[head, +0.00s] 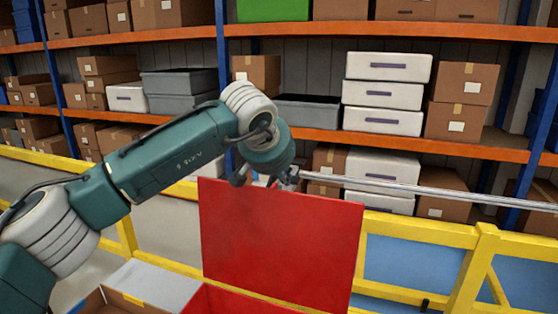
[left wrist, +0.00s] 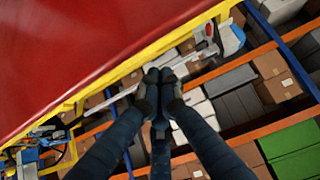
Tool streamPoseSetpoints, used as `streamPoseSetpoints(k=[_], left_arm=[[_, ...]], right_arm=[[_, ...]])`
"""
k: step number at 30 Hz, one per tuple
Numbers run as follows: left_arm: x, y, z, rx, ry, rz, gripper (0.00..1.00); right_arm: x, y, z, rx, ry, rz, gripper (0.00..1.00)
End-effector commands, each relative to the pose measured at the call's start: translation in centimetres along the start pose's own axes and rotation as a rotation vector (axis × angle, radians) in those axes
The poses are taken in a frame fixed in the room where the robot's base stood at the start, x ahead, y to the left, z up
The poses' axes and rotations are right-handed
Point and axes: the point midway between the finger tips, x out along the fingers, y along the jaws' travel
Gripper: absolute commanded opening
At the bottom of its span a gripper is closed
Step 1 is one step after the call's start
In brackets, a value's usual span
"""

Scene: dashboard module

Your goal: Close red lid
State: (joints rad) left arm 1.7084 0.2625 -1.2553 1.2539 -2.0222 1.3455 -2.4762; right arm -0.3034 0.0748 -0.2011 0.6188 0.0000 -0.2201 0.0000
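The red lid (head: 285,250) stands upright, raised above the red box (head: 225,301), whose rim shows at the bottom of the head view. My left gripper (head: 290,180) is at the lid's top edge in the head view, mostly hidden by my wrist. In the left wrist view its fingers (left wrist: 160,77) are brought together with nothing seen between them. The red lid (left wrist: 90,50) fills the upper left there, beside the fingertips; I cannot tell whether they touch it. My right gripper is not in view.
A yellow rail fence (head: 420,230) runs behind the lid. Shelves with cardboard boxes (head: 465,82) and white boxes (head: 385,95) stand beyond it. A thin metal bar (head: 430,190) crosses the right side. An open cardboard box (head: 110,300) is at lower left.

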Motion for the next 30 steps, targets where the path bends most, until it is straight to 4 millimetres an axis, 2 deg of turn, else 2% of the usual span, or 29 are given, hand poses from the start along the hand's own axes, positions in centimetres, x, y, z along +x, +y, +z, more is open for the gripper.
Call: streamPoseSetpoints(k=[2, 6, 13, 26, 30], left_arm=[[1.4, 0.0, -0.1, 0.000, -0.004, 0.000, 0.00], [-0.1, -0.1, 1.3, 0.002, 0.001, 0.000, 0.00], [-1.2, 0.0, 2.8, 0.002, 0.000, 0.000, 0.00], [-1.4, 0.0, 3.2, 0.000, 0.001, 0.000, 0.00], [-1.3, -0.1, 3.2, 0.001, 0.012, -0.001, 0.00]], right_arm=[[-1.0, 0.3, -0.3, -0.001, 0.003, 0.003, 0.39], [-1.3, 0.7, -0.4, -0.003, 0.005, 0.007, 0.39], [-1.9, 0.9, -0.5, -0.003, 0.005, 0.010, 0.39], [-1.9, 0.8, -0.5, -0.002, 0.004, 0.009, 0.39], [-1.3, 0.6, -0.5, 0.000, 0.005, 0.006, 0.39]])
